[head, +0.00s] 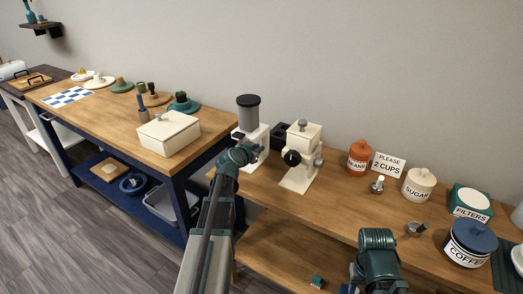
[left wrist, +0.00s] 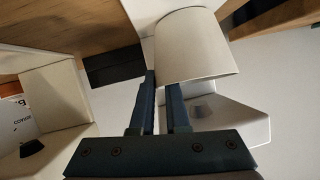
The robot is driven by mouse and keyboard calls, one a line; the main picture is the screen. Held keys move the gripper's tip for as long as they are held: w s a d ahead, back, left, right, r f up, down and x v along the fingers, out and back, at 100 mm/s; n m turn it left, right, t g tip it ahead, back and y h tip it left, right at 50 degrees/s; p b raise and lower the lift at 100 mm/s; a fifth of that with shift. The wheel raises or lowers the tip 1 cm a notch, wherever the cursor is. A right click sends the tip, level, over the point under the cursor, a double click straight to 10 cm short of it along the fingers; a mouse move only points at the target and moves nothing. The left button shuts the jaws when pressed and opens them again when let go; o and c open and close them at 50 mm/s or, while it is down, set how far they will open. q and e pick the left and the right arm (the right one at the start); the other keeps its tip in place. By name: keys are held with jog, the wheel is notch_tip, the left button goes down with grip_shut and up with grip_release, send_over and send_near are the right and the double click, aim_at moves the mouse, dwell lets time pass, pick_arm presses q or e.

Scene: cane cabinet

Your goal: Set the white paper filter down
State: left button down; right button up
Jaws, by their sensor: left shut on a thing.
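The white paper filter (left wrist: 195,45) shows in the left wrist view as a pale, curved piece at the fingertips. My left gripper (left wrist: 163,85) is shut on it. In the head view my left gripper (head: 252,152) is at the white grinder (head: 250,132) with the grey hopper, left of the cream coffee machine (head: 300,152). The filter cannot be told from the white grinder there. A teal box labelled FILTERS (head: 470,203) stands at the right of the counter. Part of my right arm shows at the bottom, but its fingers are not visible.
The wooden counter (head: 340,208) has bare room in front of the coffee machine. An orange jar (head: 359,157), a sign (head: 388,165), a sugar jar (head: 418,186) and a coffee jar (head: 470,243) stand to the right. A white lidded box (head: 168,133) is on the left table.

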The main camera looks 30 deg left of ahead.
pick_arm(q)
jog(key=c, duration=1.2)
grip_release()
jog(key=shift+s+a+f, duration=0.1)
jog(key=shift+s+a, duration=0.1)
jog(key=shift+c, duration=0.2)
jog(key=o, duration=0.5)
jog(key=shift+w+f, duration=0.1)
jog(key=p+v, duration=0.4)
jog(key=v, duration=0.8)
jog(key=shift+p, duration=0.35)
